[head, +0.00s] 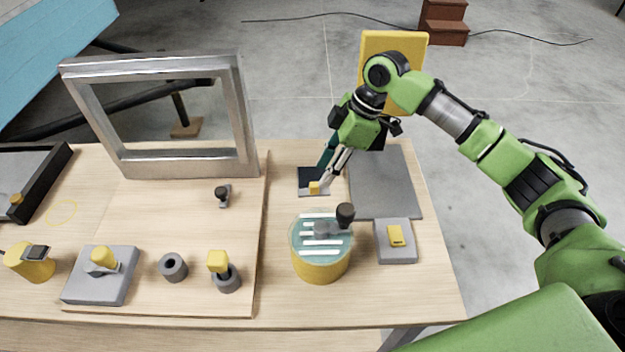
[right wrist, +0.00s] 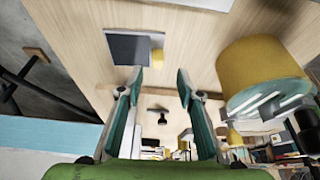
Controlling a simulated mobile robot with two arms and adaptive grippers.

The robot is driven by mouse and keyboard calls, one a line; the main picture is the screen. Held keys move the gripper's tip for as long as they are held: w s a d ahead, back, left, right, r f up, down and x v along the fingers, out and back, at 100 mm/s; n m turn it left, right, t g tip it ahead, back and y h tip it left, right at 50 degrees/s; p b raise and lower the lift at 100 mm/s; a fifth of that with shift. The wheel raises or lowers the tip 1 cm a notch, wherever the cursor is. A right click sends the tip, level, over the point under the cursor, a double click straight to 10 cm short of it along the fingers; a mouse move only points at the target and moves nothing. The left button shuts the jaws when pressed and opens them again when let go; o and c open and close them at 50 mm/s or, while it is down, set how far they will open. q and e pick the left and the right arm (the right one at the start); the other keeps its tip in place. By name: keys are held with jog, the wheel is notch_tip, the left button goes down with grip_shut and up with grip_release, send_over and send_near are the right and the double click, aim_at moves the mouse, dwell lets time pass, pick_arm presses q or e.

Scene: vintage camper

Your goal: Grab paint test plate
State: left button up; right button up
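The likely paint test plate (head: 311,175) is a small dark square with a grey edge and a yellow block (head: 314,187) on it. It lies on the wooden table, left of a grey mat. My right gripper (head: 328,176) reaches down from the upper right, over or beside the plate; the exact gap is hard to tell. In the right wrist view, the plate (right wrist: 127,48) lies beyond the fingertips, slightly to the left. There my right gripper (right wrist: 158,80) has its two fingers well apart with nothing between them. My left gripper does not show.
A yellow drum (head: 320,268) with a teal striped top and black knob stands close in front of the plate. A grey mat (head: 385,185) and a grey block with a yellow piece (head: 396,254) lie right. A metal frame (head: 170,165) stands upright on the left.

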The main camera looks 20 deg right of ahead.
aim_at(316, 184)
jog(key=shift+p+x, duration=0.4)
jog(key=shift+x, duration=0.75)
jog(key=x, duration=0.3)
jog(key=shift+w+f+p, duration=0.15)
jog(key=shift+w+p, duration=0.05)
jog(key=shift+p, duration=0.1)
jog(key=shift+f, duration=0.15)
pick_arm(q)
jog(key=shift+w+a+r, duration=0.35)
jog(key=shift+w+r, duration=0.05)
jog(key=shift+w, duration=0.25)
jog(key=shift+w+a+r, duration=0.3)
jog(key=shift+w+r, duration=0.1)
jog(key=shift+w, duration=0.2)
pick_arm(e)
grip_shut()
